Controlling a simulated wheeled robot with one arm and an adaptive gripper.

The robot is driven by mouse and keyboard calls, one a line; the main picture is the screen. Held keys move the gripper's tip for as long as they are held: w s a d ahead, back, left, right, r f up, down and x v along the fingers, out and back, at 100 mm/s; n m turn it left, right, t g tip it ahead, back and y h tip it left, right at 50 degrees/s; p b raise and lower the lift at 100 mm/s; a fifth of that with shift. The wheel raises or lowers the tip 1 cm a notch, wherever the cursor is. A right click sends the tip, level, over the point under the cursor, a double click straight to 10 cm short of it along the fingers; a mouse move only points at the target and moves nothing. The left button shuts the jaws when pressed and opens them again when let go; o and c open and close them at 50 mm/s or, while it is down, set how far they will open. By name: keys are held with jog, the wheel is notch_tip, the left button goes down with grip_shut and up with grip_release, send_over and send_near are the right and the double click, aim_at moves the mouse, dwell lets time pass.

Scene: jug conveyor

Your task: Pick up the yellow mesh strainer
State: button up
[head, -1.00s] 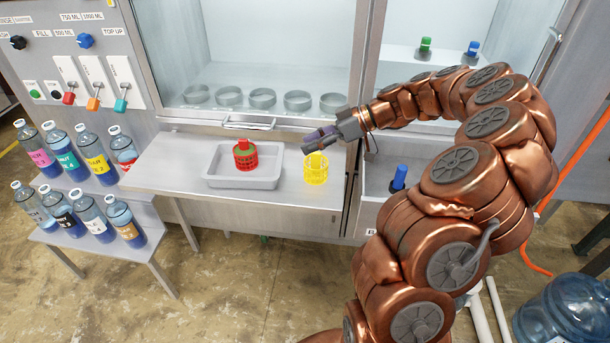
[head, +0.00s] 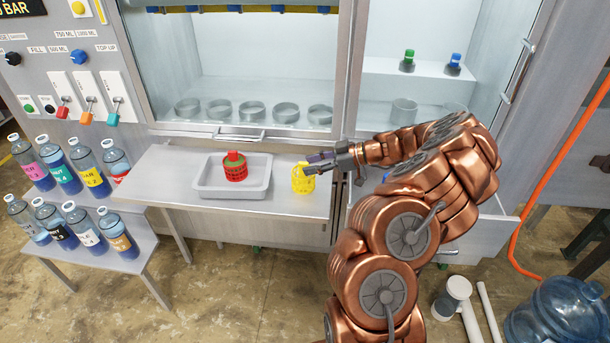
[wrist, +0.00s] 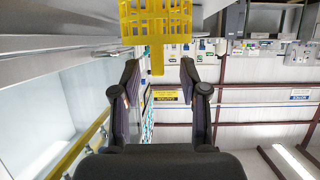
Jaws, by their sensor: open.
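The yellow mesh strainer (head: 303,183) stands upright on the right end of the grey bench, just right of the tray. My gripper (head: 314,163) is at its upper right side, coming in from the right and lying about level. In the wrist view the strainer (wrist: 155,22) fills the top middle, and its flat yellow tab points down toward the gap between the fingertips. My gripper (wrist: 159,72) is open there, one finger to each side of the tab's end. I cannot tell whether either finger touches it.
A grey tray (head: 205,188) holding a red strainer (head: 236,172) sits left of the yellow strainer. Bottles (head: 88,168) stand on stepped shelves at the left. The glass-fronted cabinet (head: 240,60) rises behind the bench (head: 160,185).

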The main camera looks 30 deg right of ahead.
aim_at(303, 165)
jog(key=shift+p+x, duration=0.4)
jog(key=shift+x, duration=1.15)
jog(key=shift+w+d, duration=0.1)
jog(key=shift+c, duration=0.4)
grip_shut()
